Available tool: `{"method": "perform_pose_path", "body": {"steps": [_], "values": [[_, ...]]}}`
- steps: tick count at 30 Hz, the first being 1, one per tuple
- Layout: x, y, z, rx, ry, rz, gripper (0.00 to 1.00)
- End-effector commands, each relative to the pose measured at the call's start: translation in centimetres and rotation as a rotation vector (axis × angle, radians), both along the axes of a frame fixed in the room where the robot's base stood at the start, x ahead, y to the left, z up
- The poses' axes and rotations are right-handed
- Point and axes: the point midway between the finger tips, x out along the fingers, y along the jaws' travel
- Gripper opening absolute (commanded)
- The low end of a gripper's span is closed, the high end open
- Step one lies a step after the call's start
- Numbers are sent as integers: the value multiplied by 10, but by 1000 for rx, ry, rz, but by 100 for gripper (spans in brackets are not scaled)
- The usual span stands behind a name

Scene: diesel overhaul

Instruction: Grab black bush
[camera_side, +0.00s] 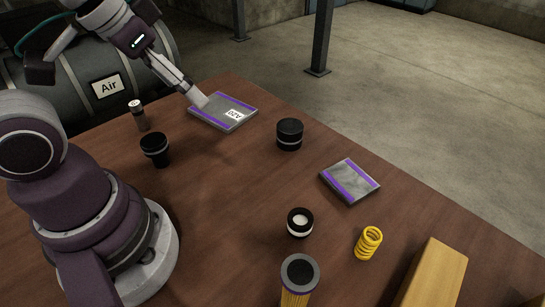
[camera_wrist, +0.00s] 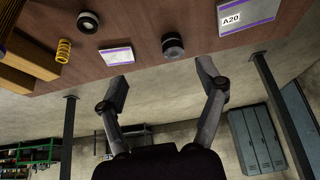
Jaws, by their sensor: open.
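A short black ring (camera_side: 300,222) with a pale centre lies on the table, and it also shows at the top of the wrist view (camera_wrist: 88,22). A wider black cylinder (camera_side: 289,134) with a light band stands farther back, and it also shows in the wrist view (camera_wrist: 172,46). I cannot tell for certain which of these is the black bush. A black flared cup-like part (camera_side: 154,148) stands to the left. My gripper (camera_side: 200,101) is over the A20 plate, apart from all black parts. In the wrist view its fingers (camera_wrist: 162,82) are spread and empty.
The grey-purple A20 plate (camera_side: 212,117) lies at the back, and a smaller plate (camera_side: 348,180) lies to the right. A yellow spring (camera_side: 368,243), a yellow-sided filter (camera_side: 298,280), a wooden block (camera_side: 435,275) and a small cylinder (camera_side: 136,112) stand around. The table's middle (camera_side: 225,190) is clear.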

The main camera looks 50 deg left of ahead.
Motion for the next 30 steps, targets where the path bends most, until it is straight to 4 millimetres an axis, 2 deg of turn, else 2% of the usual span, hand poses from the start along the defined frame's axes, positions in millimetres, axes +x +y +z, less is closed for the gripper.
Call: {"method": "perform_pose_path", "body": {"steps": [8,11,14,17,21,24,27,30], "values": [[0,0,0,1,1,-4,75],[7,-6,0,31,34,-98,75],[25,-25,-4,110,110,-354,75],[47,-54,-18,207,195,-700,75],[67,-99,-53,324,292,-1183,75],[71,-125,-78,378,335,-1448,75],[71,-140,-96,408,358,-1607,75],[70,-144,-108,417,370,-1669,75]]}}
